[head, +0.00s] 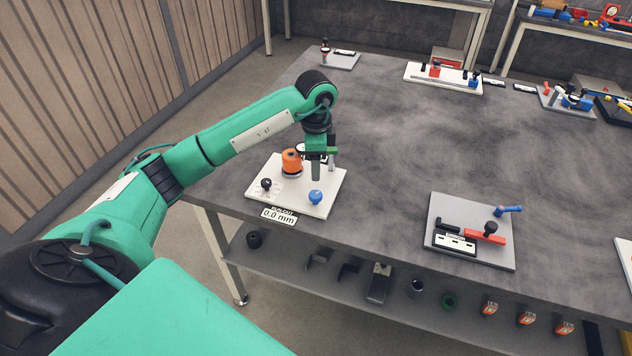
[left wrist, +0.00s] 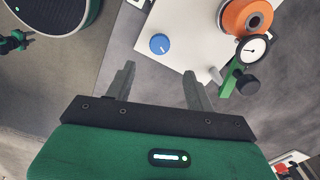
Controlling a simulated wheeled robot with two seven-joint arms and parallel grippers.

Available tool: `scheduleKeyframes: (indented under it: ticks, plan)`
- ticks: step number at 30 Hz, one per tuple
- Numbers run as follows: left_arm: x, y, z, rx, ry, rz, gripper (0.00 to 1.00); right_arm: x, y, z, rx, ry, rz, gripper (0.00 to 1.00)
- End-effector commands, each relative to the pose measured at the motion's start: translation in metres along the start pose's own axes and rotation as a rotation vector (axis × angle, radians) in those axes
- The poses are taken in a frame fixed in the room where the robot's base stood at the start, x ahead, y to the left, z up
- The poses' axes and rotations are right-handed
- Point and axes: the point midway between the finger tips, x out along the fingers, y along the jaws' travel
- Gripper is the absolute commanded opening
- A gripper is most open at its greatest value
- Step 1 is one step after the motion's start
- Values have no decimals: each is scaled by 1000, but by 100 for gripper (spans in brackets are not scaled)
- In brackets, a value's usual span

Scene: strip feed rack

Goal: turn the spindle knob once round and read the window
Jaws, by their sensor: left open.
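A white plate (head: 262,197) on the near left of the table carries a blue knob (head: 315,197), an orange spool-like part (head: 291,163) and a black ball knob (head: 266,184). I cannot tell for sure which knob is the spindle knob. A label at the plate's front edge (head: 279,216) reads 0.0 mm. My left gripper (head: 316,178) is open, pointing down over the plate's right part, behind the blue knob. In the left wrist view, the blue knob (left wrist: 159,43) shows beyond the open, empty jaws (left wrist: 159,70). My right gripper is not in view.
A round dial gauge (left wrist: 252,50) on a green holder stands beside the orange part, close to my right-hand finger in the left wrist view. A grey plate with a red bar (head: 484,234) lies to the right. Bare table (head: 385,180) separates the two plates.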

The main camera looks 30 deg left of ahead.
Motion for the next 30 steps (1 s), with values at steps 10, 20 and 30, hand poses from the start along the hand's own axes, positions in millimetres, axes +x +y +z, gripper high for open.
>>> scheduleKeyframes:
  ticks: [10, 20, 30]
  plan:
    - [-37, 0, 0, -1, 0, -1, 54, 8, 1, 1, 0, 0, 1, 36]
    - [-38, 0, 0, -1, 0, -1, 54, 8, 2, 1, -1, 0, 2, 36]
    - [-29, 10, -16, 67, 64, 19, 54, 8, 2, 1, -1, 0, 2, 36]
